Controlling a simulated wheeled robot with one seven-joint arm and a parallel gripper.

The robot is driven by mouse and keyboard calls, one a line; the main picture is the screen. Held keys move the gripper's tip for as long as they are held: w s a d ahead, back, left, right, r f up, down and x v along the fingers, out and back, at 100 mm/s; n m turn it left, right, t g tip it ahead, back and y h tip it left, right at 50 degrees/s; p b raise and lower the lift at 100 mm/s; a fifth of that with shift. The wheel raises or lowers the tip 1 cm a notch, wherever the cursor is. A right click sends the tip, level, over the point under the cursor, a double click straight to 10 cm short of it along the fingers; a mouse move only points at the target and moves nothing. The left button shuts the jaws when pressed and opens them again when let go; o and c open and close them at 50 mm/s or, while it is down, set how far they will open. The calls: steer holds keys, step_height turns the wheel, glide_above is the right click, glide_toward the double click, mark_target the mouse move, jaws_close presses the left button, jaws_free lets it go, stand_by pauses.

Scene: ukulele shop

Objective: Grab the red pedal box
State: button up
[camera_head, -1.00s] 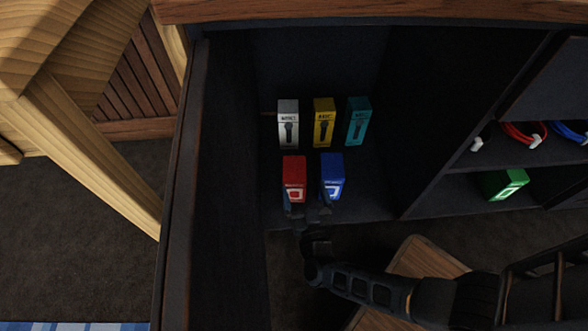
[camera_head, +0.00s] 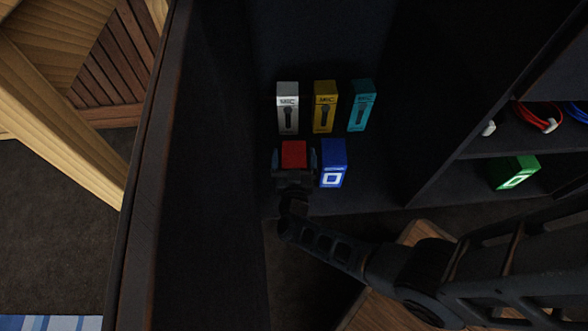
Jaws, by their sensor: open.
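The red pedal box (camera_head: 293,154) stands on the shelf floor, at the front left of a group of boxes. My gripper (camera_head: 294,163) is at its front, with one finger along its left side and one along its right side. The fingers are open around it; whether they touch it I cannot tell. My gripper hides the lower front of the red box, and only its top part shows.
A blue box (camera_head: 333,164) stands close to the right of my gripper. White (camera_head: 288,108), yellow (camera_head: 325,107) and teal (camera_head: 361,106) mic boxes stand behind. A green box (camera_head: 514,172) sits in a compartment at right. The dark shelf side wall (camera_head: 205,130) is at left.

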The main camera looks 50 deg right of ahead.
steer(key=shift+w+d, duration=0.35)
steer(key=shift+d, duration=0.05)
steer(key=c, duration=1.8)
